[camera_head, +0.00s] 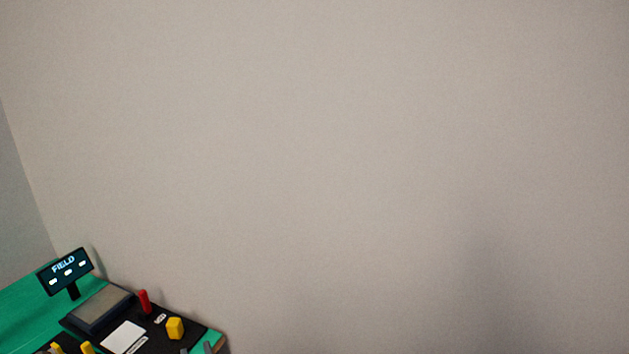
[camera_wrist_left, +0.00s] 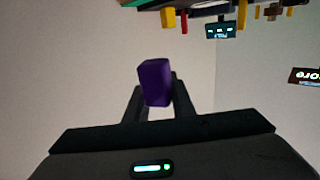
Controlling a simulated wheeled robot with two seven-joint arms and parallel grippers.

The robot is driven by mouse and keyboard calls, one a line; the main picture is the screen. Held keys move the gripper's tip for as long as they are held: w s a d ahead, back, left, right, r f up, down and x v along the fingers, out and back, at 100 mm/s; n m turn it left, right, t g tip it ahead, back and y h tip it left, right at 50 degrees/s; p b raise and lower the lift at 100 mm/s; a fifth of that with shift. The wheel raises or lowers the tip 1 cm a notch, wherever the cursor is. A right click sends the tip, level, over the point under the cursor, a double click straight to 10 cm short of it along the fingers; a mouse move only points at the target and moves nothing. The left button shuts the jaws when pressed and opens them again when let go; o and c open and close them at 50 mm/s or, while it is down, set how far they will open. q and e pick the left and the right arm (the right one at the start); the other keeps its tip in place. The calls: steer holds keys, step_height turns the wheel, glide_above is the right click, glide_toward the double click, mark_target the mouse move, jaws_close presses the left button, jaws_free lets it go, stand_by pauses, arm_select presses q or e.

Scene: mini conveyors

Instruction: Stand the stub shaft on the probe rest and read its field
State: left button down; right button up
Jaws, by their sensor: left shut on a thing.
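My left gripper (camera_wrist_left: 158,92) is shut on a purple piece (camera_wrist_left: 154,82), a short block-like thing seen in the left wrist view between the two dark fingers. It is likely the stub shaft, but its full shape is hidden. The FIELD display (camera_head: 67,270) stands at the lower left of the head view with three short bars lit; it also shows at the top of the left wrist view (camera_wrist_left: 221,30). A dark-framed grey pad (camera_head: 103,307) lies in front of it; I cannot tell whether this is the probe rest. The purple piece is apart from the bench. My right gripper is not in view.
The green bench (camera_head: 28,305) fills the lower left corner. A red post (camera_head: 143,300), a yellow block (camera_head: 175,327) and a white plate (camera_head: 123,336) are on its black panel. A second display (camera_wrist_left: 305,76) is at the wrist view's right. Bare wall fills most of the head view.

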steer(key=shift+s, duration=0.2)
arm_select(q)
steer(key=shift+w, duration=0.1)
